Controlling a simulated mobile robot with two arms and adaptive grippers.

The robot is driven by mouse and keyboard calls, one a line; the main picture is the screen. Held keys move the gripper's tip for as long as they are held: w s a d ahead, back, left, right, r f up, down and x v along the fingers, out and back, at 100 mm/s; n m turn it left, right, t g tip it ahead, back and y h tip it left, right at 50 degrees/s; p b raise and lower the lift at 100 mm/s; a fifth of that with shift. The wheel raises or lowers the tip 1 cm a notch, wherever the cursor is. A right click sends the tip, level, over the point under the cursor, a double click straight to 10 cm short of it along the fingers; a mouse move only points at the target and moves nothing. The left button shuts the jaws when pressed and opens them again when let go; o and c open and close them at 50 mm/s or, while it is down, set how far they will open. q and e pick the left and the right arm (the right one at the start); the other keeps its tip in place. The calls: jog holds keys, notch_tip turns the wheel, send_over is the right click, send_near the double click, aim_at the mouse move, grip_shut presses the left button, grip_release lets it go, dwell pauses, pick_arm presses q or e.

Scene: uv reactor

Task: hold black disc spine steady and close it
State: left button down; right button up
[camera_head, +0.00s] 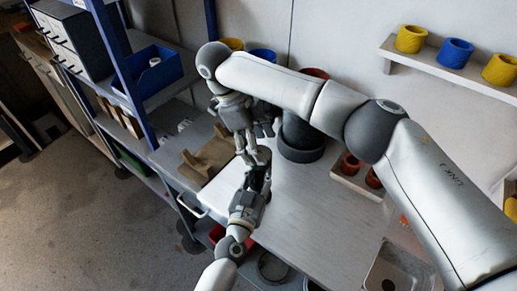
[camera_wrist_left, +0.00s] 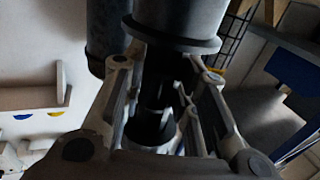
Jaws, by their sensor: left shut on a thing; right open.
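My left gripper (camera_head: 258,176) reaches up from the bottom of the head view and is shut on a dark piece (camera_head: 257,184), apparently part of the black disc spine. Its shape is mostly hidden by the fingers. In the left wrist view the left gripper (camera_wrist_left: 165,75) has its fingers on both sides of dark, shadowed parts. My right gripper (camera_head: 252,152) hangs down over the table just above the left one and is open. Whether it touches the held piece cannot be told.
A black cylinder (camera_head: 300,137) with a wide base stands on the white table (camera_head: 307,210), partly behind my right arm. A brown wooden stand (camera_head: 208,158) is left of the grippers. A tray with red cups (camera_head: 351,166) is right. A blue bin (camera_head: 155,75) sits on the left shelving.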

jog(key=shift+r, duration=0.95)
jog(key=shift+c, duration=0.2)
